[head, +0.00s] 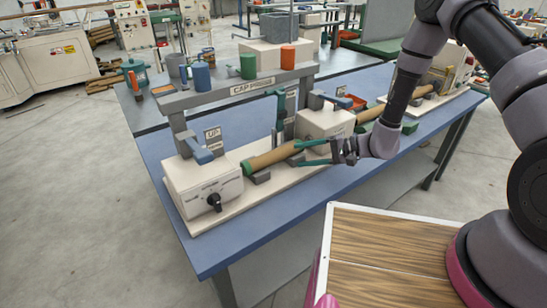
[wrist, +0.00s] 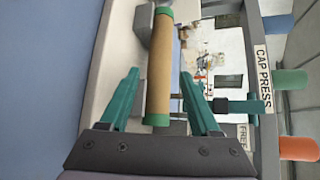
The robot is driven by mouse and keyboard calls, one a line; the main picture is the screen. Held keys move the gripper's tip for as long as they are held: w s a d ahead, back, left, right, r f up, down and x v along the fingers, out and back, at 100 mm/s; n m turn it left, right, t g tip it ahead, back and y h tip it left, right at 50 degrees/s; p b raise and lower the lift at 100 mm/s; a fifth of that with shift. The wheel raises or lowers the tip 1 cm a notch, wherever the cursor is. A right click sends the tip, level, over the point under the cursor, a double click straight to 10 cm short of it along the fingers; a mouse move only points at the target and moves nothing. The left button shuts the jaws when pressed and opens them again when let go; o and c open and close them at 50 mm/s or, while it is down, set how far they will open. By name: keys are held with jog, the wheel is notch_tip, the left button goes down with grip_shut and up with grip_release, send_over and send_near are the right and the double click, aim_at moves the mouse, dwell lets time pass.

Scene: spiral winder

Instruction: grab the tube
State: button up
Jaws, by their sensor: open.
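A brown tube with green end caps (head: 272,158) lies on low grey supports on the pale base of the cap press. It also shows in the wrist view (wrist: 160,70), running lengthwise between the two green fingers. My gripper (head: 297,154) is open at the tube's right end, with its fingers pointing left along the bench. In the wrist view my gripper (wrist: 160,76) has a finger on each side of the tube, with gaps visible. I cannot tell whether the fingers are level with the tube or above it.
The cap press frame (head: 232,92) rises behind the tube and carries blue, green and orange cylinders. A white control box (head: 203,185) with a black knob stands left of the tube. Another brown tube (head: 416,93) lies farther right. The blue table's front strip (head: 250,235) is clear.

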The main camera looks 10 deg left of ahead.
aim_at(275, 158)
jog(key=x, duration=1)
jog(key=shift+s+r, duration=0.15)
jog(key=shift+s, duration=0.1)
grip_shut()
jog(key=shift+r, duration=0.15)
